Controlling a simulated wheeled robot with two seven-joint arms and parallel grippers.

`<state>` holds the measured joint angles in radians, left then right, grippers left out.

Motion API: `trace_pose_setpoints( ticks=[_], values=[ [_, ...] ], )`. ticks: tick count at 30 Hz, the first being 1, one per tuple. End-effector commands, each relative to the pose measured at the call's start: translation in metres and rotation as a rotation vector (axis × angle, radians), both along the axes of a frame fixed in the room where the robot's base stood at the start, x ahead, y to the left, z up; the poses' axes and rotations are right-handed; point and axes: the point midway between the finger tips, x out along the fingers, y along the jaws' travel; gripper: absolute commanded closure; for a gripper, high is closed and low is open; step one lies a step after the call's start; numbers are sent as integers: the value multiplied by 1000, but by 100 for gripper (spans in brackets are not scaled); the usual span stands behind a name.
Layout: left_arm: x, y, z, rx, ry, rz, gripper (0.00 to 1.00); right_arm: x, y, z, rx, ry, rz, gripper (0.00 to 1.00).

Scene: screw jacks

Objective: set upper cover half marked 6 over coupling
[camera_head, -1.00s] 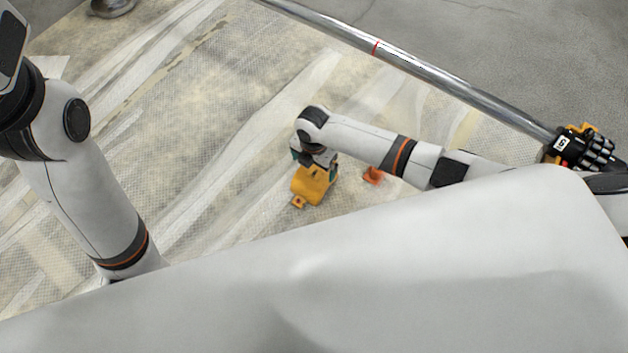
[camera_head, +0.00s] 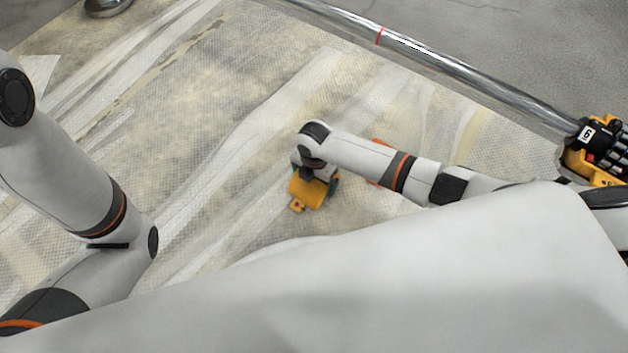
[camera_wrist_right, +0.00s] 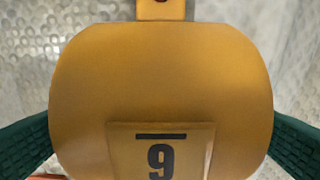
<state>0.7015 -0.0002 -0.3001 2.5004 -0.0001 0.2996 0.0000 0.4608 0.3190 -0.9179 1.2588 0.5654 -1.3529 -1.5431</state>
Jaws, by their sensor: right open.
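The upper cover half (camera_head: 305,194) is a yellow-orange rounded shell with a small lug, low on the mat below my right wrist. In the right wrist view the cover (camera_wrist_right: 160,75) fills the middle; its digit looks like a 9 with a bar above, a barred 6 seen upside down. My right gripper (camera_head: 315,180) is open, its green fingers one on each side of the cover. The coupling (camera_head: 601,140), black with a white label and yellow parts around it, is at the right edge on the steel shaft's end. My left gripper is out of view.
The steel shaft (camera_head: 440,61) with a red ring runs diagonally across the top right. An orange part (camera_head: 380,147) shows partly behind my right forearm. The pale mat (camera_head: 200,130) is clear left of the cover. A metal foot (camera_head: 106,6) stands at top left.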

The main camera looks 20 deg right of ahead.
Motion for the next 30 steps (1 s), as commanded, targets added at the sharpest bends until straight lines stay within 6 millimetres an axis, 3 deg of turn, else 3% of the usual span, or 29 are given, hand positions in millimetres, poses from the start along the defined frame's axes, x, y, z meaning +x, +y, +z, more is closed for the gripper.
trace_pose_setpoints(
  ticks=[3, 11, 22, 28, 30],
  values=[
    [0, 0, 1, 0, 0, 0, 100, 0, 0, 1, 0, 0, 0, 2],
    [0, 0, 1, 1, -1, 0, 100, 0, 0, 1, 0, 0, 0, 43],
    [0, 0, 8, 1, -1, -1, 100, 1, 1, 10, 1, -2, 0, 43],
    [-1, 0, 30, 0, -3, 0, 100, 1, 1, 36, 2, -2, 0, 43],
    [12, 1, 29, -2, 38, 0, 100, 1, 1, 50, 2, -3, 0, 43]
  ],
)
